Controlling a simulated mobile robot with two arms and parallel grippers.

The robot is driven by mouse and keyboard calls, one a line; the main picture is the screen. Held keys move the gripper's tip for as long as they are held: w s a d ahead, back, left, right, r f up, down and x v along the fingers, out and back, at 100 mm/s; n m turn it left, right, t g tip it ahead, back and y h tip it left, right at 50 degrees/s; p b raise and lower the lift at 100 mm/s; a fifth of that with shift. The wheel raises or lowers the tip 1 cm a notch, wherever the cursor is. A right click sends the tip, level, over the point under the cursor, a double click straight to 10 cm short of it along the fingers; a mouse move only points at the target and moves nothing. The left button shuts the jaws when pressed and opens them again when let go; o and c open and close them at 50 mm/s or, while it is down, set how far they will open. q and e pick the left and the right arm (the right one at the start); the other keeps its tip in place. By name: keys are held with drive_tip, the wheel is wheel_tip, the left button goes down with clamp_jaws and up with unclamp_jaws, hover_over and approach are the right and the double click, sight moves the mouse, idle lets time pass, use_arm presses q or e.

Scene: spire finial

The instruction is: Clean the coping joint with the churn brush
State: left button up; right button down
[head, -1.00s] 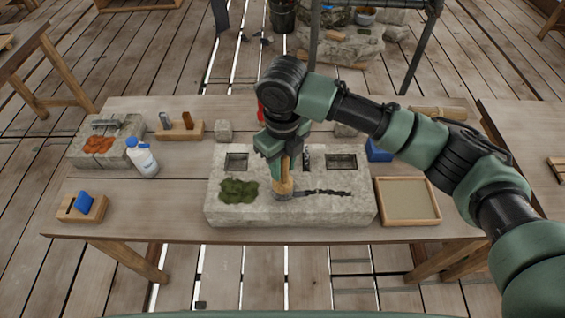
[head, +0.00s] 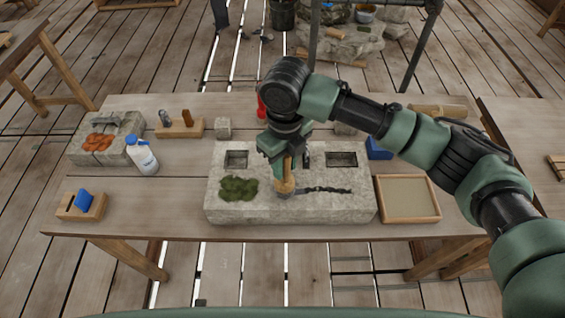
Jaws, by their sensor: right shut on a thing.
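The coping stone (head: 290,211) is a pale grey block lying on the wooden table. Its joint (head: 325,190) is a dark, wavy line running right across the top face. My right gripper (head: 285,165) is above the stone, pointing down and shut on the churn brush (head: 286,184). The brush has a tan wooden body, and its lower end is at the left end of the dark joint. Whether the bristles touch the stone is hard to tell. Green moss (head: 238,188) lies on the stone just left of the brush. My left gripper is not in view.
A sand-coloured tray (head: 408,178) stands right of the stone, with a blue object (head: 379,149) behind it.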

drive_tip(key=shift+d+p, duration=0.4)
drive_tip(key=shift+d, duration=0.9)
drive_tip(key=d+p, duration=0.1)
drive_tip(key=d, duration=0.2)
drive_tip(key=shift+p, duration=0.35)
drive_tip(key=shift+d+r, duration=0.1)
drive_tip(key=shift+d, duration=0.1)
drive_tip(key=d+p, duration=0.1)
drive_tip(key=d, duration=0.1)
drive_tip(key=shift+d, duration=0.3)
drive_tip(key=shift+d, duration=0.1)
drive_tip(key=d+p, duration=0.1)
drive_tip(key=d, duration=0.2)
drive_tip(key=shift+s, duration=0.1)
